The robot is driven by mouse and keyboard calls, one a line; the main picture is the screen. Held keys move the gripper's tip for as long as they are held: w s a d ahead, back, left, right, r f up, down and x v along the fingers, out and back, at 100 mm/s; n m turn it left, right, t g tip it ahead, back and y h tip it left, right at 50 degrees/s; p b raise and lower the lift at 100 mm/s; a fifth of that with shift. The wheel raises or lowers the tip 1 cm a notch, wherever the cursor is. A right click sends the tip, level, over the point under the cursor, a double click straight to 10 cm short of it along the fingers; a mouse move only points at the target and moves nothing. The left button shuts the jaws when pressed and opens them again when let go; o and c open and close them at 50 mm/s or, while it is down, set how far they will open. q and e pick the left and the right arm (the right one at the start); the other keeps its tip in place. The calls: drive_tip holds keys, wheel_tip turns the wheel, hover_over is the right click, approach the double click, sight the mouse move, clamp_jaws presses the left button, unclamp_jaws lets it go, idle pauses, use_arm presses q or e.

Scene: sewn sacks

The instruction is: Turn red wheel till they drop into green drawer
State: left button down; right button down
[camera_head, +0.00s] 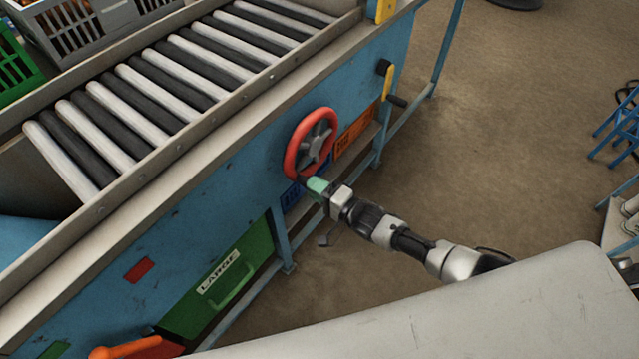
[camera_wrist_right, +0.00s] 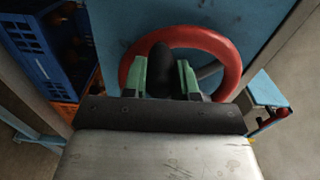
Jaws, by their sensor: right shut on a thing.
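The red wheel (camera_head: 311,142) with grey spokes is mounted on the blue side of the roller machine. My right gripper (camera_head: 314,184) is at the wheel's lower rim in the head view. In the right wrist view my right gripper's green fingers (camera_wrist_right: 160,78) are closed on a black handle (camera_wrist_right: 160,66) in front of the red wheel (camera_wrist_right: 203,38). The green drawer (camera_head: 225,279), with a label reading LARGE, is at the lower left of the machine and looks closed. My left gripper is not in view. No sacks can be made out.
Black and white rollers (camera_head: 165,85) run along the machine's top. A grey crate (camera_head: 75,35) and green crate (camera_head: 15,65) stand behind it. A yellow lever (camera_head: 387,80) is right of the wheel. An orange handle (camera_head: 125,347) is at bottom left.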

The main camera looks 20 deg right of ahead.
drive_tip(key=shift+s+a+r+m+p, duration=0.1)
drive_tip(key=shift+a+r+m+p, duration=0.1)
drive_tip(key=shift+r+m, duration=0.3)
drive_tip(key=shift+s+a+r+m+p, duration=0.1)
drive_tip(key=shift+r+m+p, duration=0.15)
drive_tip(key=shift+m, duration=0.35)
drive_tip(key=shift+r, duration=0.1)
drive_tip(key=c, duration=0.9)
unclamp_jaws()
drive_tip(key=shift+o, duration=0.2)
drive_tip(key=v, duration=1.1)
drive_tip(key=shift+w, duration=0.1)
